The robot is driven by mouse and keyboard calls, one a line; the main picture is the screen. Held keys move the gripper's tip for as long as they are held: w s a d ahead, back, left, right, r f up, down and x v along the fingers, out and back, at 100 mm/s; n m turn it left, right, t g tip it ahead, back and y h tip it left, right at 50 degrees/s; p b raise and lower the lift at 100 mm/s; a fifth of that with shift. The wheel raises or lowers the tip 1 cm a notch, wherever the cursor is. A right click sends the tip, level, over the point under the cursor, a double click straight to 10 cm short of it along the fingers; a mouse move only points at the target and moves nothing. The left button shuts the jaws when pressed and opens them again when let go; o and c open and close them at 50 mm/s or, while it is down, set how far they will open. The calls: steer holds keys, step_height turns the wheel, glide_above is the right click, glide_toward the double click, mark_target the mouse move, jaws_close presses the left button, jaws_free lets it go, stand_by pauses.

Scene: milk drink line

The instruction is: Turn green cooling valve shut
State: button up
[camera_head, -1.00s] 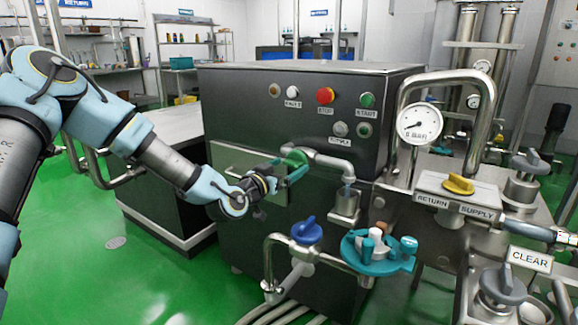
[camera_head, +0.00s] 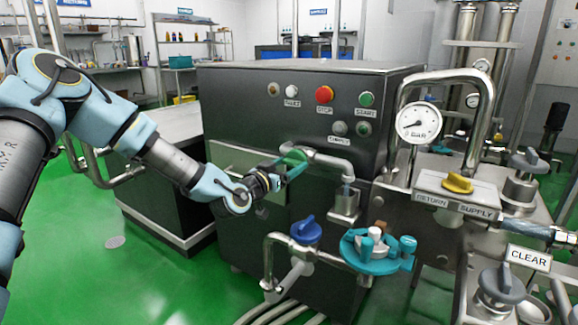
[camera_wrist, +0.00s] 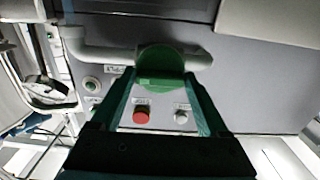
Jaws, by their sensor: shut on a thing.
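The green cooling valve (camera_head: 294,155) is a round green knob on the pipe at the front of the dark steel cabinet. In the wrist view the green knob (camera_wrist: 160,62) sits at the far end between my two teal fingers, with a raised bar across its face. My gripper (camera_head: 291,169) reaches it from the left and is shut on it. The fingers also show in the wrist view (camera_wrist: 161,84), one on each side of the knob. In the head view the fingers partly cover the valve.
Above the valve are a red stop button (camera_head: 324,94) and a green start button (camera_head: 367,99). Below are a blue valve handle (camera_head: 306,230) and a teal clamp-like fitting (camera_head: 372,262). A pressure gauge (camera_head: 418,122) and a yellow knob (camera_head: 457,183) stand to the right.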

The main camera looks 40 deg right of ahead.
steer(key=shift+c, duration=1.1)
steer(key=shift+f+m+b, duration=0.1)
steer(key=shift+m+b, duration=8.9)
steer(key=shift+b, duration=2.25)
steer(key=o, duration=1.2)
steer(key=shift+o, duration=0.2)
